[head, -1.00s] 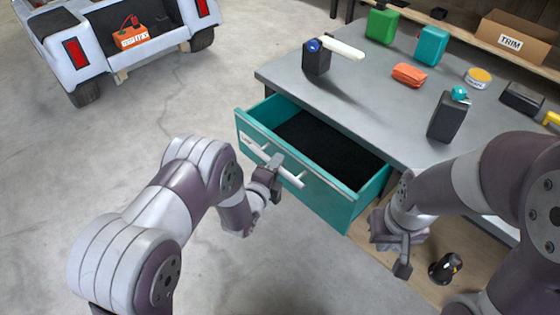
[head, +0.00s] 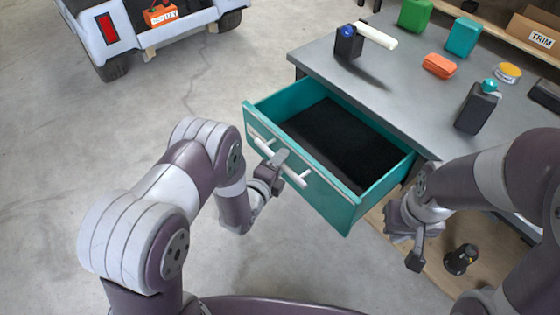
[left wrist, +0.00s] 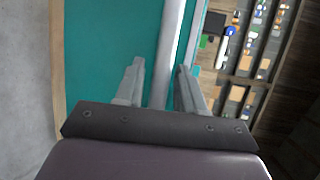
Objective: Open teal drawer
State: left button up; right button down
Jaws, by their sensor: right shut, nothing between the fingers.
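The teal drawer (head: 318,196) stands well out from the grey workbench (head: 405,95), with its dark, empty inside showing. A pale bar handle (head: 262,147) runs across its front. My left gripper (head: 276,171) is at the handle, with the bar between its fingers; it appears shut on it. In the left wrist view the handle bar (left wrist: 170,55) passes between the two fingers of my left gripper (left wrist: 160,85), in front of the teal face. My right gripper (head: 414,256) is shut and empty, low to the right of the drawer.
On the bench stand a dark block with a blue knob (head: 348,42), a green container (head: 415,14), a teal container (head: 464,36), an orange item (head: 439,66) and a dark bottle (head: 476,110). A black item (head: 461,259) sits below.

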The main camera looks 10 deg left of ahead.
pick_arm(q)
jog(key=p+v, duration=0.2)
jog(key=v, duration=1)
jog(key=shift+s, duration=0.25)
jog(key=shift+a+r, duration=0.15)
jog(key=w+a+r+n+g+y, duration=0.2)
jog(key=w+a+n+g+y, duration=0.3)
jog(key=n, duration=0.5)
jog(key=s+a+r+n+g, duration=0.1)
jog(key=s+r+n+g, duration=0.25)
jog(key=s+n, duration=0.25)
jog(key=s+r+n+g, duration=0.3)
jog(key=s+n+g, duration=0.1)
jog(key=s+n, duration=0.15)
notch_tip(320, 180, up, 19)
jog(key=s+n+g+p, duration=0.1)
jog(key=s+p, duration=0.1)
jog(key=p, duration=1.6)
jog(key=shift+s, duration=0.4)
